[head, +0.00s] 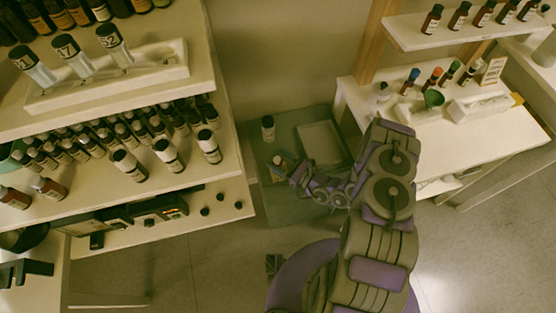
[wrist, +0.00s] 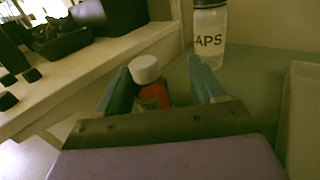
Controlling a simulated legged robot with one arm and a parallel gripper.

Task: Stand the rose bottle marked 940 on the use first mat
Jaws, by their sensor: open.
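My gripper (wrist: 160,78) is open in the wrist view, with a small red bottle (wrist: 154,98) with a white cap between its two blue fingers. The bottle stands upright and its lower part is hidden by the gripper body. Its label is too small to read, so I cannot tell whether it is the rose bottle marked 940. In the head view my gripper (head: 284,168) is low over the green stand (head: 252,200). I cannot make out a use first mat in either view.
A pale tray (head: 320,142) lies to the right on the stand. Left shelves hold many bottles (head: 130,165). A white table (head: 490,135) at right holds bottles, a green funnel (head: 433,98) and a sign (head: 493,71).

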